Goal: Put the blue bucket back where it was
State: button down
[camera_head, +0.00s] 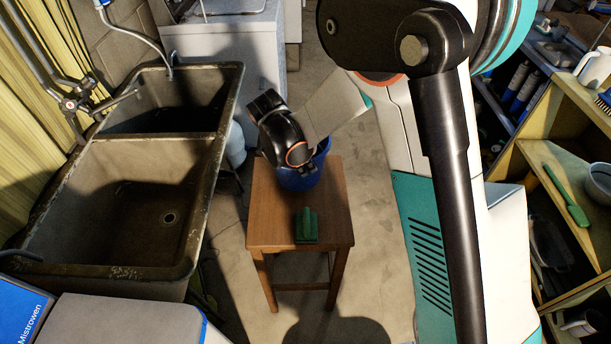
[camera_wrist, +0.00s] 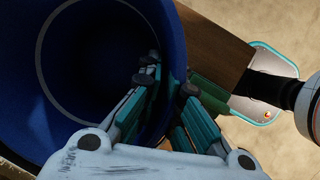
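The blue bucket (camera_head: 298,181) stands at the far end of the wooden stool (camera_head: 270,215), partly hidden by my wrist in the head view. In the wrist view, the open mouth of the bucket (camera_wrist: 100,50) fills the upper left. My gripper (camera_wrist: 170,78) is at the bucket's rim. One finger reaches inside the bucket and the other is outside, with the bucket wall between them. The fingers look apart; contact with the wall is not clear. In the head view my gripper (camera_head: 307,170) is mostly hidden.
A green scrubbing brush (camera_head: 306,226) lies on the stool's near half. A stained double sink (camera_head: 150,190) stands to the left. Wooden shelves (camera_head: 530,150) with tools and containers stand at the right. Bare concrete floor (camera_head: 375,165) lies right of the stool.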

jog(key=shift+f+b, duration=0.5)
jog(key=shift+f, duration=1.45)
jog(key=c, duration=1.8)
grip_release()
jog(key=p+v, duration=0.3)
jog(key=v, duration=0.9)
